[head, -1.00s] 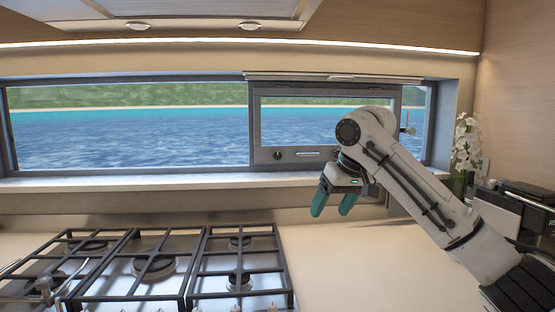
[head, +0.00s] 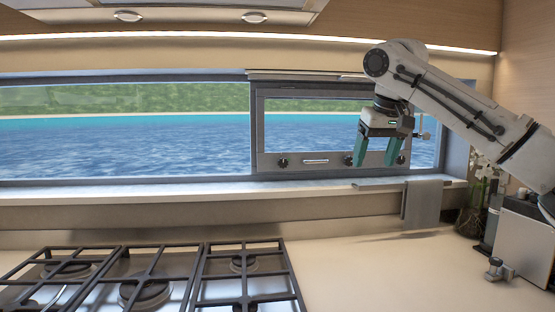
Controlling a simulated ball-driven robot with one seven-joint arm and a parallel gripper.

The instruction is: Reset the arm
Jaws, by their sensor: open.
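My arm comes in from the right of the head view, bent at a high elbow. My gripper (head: 376,148) hangs from it with its two teal fingers pointing down. The fingers are apart with nothing between them. They are in front of the lower right part of the hinged window panel (head: 315,162) and hide part of its frame. The panel looks shut in its opening, though I cannot be sure.
A gas hob (head: 200,282) with black grates fills the lower left. The pale counter (head: 370,265) to its right is mostly clear. A grey towel (head: 423,204) hangs below the sill. A toaster-like box (head: 525,240) and a plant (head: 478,190) stand at the right.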

